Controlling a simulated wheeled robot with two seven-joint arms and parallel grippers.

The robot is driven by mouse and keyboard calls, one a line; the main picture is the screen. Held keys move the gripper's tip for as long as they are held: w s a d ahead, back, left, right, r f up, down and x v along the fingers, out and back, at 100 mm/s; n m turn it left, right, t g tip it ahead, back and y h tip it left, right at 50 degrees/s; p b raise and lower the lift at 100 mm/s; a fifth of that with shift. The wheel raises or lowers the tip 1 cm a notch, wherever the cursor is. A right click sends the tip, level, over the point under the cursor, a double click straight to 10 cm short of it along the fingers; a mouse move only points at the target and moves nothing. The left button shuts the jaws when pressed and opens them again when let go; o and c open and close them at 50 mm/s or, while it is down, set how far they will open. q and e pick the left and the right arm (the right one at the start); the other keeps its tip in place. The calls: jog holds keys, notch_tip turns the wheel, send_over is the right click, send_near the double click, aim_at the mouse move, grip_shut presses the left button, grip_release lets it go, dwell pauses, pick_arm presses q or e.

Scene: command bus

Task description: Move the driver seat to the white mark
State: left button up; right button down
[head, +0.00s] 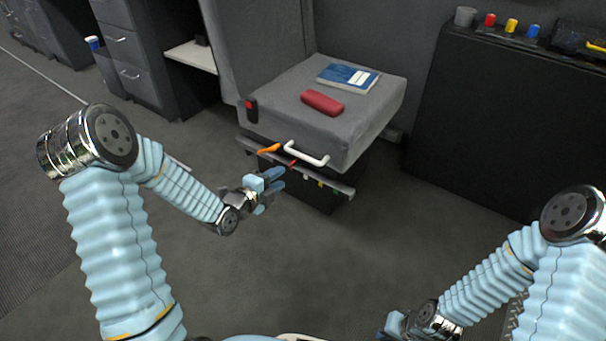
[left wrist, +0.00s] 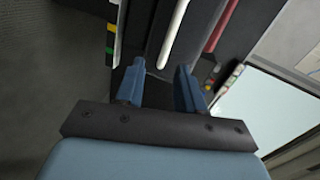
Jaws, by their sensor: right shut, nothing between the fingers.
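The grey driver seat (head: 352,120) stands in the middle of the head view. A white handle (head: 306,155) and an orange lever (head: 268,149) are at its front edge. Below is a rail (head: 335,186) with small coloured marks; I cannot surely pick out the white one. My left gripper (head: 281,180) is open and empty in front of the rail, below the handle. In the left wrist view its fingers (left wrist: 160,75) are apart, with a white bar beyond them, seemingly the handle (left wrist: 174,35). My right gripper (head: 388,334) is low at the bottom edge, mostly cut off, and shut.
A blue book (head: 347,77) and a red case (head: 322,102) lie on the seat cushion. A black console (head: 490,120) stands on the right with coloured knobs on top. Grey drawers (head: 125,60) stand at the back left. The floor in front is clear.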

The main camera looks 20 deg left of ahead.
aim_at(303, 155)
pick_arm(q)
jog(key=shift+m, duration=0.7)
jog(key=x, duration=0.4)
jog(key=r+x, duration=0.1)
jog(key=x, duration=0.8)
jog(key=shift+w+r, duration=0.2)
jog(key=shift+w, duration=0.25)
grip_shut()
jog(key=shift+f, duration=0.1)
